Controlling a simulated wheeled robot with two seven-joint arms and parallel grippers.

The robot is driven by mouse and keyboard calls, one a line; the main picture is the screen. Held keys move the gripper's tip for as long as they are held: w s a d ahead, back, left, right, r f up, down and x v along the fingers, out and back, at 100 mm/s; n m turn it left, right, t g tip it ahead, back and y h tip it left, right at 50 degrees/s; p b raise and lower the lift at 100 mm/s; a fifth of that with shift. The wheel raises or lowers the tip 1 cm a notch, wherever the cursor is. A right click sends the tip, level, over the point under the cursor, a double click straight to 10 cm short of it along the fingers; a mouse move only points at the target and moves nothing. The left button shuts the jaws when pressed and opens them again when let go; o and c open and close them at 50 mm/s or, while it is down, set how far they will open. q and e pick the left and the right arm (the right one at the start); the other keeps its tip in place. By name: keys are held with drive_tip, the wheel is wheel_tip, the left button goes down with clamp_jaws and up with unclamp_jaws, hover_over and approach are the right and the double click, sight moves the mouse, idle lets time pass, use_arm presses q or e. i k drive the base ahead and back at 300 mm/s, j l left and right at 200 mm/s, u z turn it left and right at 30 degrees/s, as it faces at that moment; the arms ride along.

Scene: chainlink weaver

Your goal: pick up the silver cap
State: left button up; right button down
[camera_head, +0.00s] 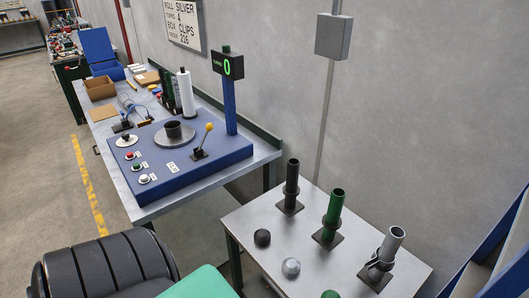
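The silver cap (291,267) is a small grey dome on the small grey table (262,214) at the lower right. A black cap (262,237) sits behind and left of it. A green cap (330,294) is in front and to its right, partly cut off by the bottom edge. A black tube (291,183), a green tube (333,213) and a silver tube (390,245) stand on dark square bases to the right of the caps. Neither of my grippers is in view.
A workbench with a blue control panel (200,170), levers and a display post (229,105) stands behind and left. A black ribbed object (105,268) and a green surface (200,283) are at the bottom left. A blue frame (470,280) is at the right edge.

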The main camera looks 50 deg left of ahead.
sight(291, 266)
drive_tip(key=j+u, duration=0.1)
drive_tip(key=u, duration=1.1)
